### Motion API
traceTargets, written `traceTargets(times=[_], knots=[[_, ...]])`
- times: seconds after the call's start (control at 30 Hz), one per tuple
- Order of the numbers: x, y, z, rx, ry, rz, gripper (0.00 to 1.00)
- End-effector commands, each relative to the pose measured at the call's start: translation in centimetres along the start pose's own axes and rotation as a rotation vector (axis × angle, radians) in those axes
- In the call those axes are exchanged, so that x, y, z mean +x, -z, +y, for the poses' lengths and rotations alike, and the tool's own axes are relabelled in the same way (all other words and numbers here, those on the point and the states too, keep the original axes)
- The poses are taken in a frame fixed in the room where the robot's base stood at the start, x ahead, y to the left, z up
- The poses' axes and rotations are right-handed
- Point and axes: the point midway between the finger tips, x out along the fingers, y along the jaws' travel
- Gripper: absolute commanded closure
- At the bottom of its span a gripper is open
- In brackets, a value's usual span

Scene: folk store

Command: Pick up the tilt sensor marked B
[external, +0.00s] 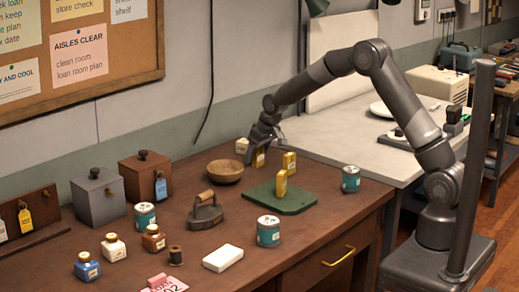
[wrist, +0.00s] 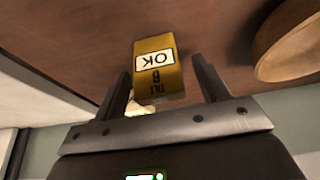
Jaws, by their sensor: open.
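The tilt sensor marked B (wrist: 172,85) is a small yellow block with a white OK label and dark lettering, upside down in the wrist view. In the external view it appears as a yellow block (external: 259,158) on the wooden table, just below my gripper (external: 262,147). In the wrist view my gripper (wrist: 160,68) is open, with one finger on each side of the block. I cannot tell whether either finger touches it. Two similar yellow blocks stand nearby, one (external: 289,162) at the back and one (external: 281,186) on the green board (external: 296,205).
A wooden bowl (external: 225,171) is close by on the left and shows in the wrist view (wrist: 292,42). A pale block (external: 242,146) is near my gripper. A flat iron (external: 205,212), teal tins (external: 268,231) and a tin (external: 351,179) stand around the board.

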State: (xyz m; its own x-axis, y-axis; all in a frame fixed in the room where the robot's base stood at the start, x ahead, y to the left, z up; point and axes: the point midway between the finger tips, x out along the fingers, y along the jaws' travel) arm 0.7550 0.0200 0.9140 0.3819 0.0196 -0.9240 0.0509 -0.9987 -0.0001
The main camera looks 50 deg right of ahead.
Motion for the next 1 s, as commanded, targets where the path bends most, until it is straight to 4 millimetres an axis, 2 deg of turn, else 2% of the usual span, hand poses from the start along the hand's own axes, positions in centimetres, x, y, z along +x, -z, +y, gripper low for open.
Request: traceTargets(times=[0.07, 0.27, 0.87, 1.0], knots=[[0.61, 0.00, 0.00, 0.000, 0.000, 0.000, 0.33], [0.64, 0.00, 0.00, 0.000, 0.000, 0.000, 0.33], [0.60, 0.00, 0.01, 0.000, 0.000, 0.000, 0.82], [0.59, 0.02, 0.01, 0.000, 0.000, 0.001, 0.82]])
